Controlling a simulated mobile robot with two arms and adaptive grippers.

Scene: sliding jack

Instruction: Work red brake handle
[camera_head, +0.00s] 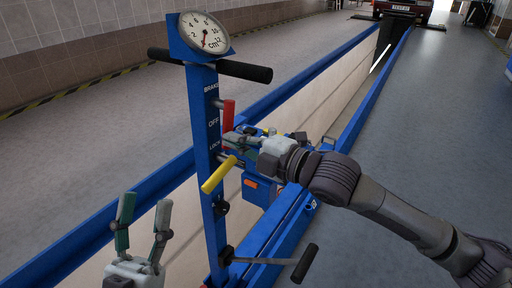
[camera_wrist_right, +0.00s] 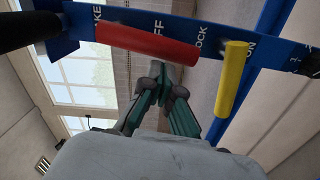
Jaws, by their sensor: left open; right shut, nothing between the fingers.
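The red brake handle (camera_head: 228,118) is on the blue post (camera_head: 203,130), between the BRAKE and LOCK labels. In the right wrist view the red handle (camera_wrist_right: 148,44) lies across the top, just beyond my fingertips. My right gripper (camera_head: 228,141) is shut and empty, close beside the handle's lower end; I cannot tell whether it touches. Its fingertips also show in the right wrist view (camera_wrist_right: 158,82). The yellow handle (camera_head: 219,174) sits below the red one and also shows in the right wrist view (camera_wrist_right: 232,80). My left gripper (camera_head: 143,215) is open and empty at the lower left, away from the post.
A round gauge (camera_head: 204,33) tops the post, above a black crossbar (camera_head: 240,70). A black lever (camera_head: 303,262) sticks out low on the right. Blue rails (camera_head: 378,88) border the pit behind. A car (camera_head: 402,8) stands at the far end.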

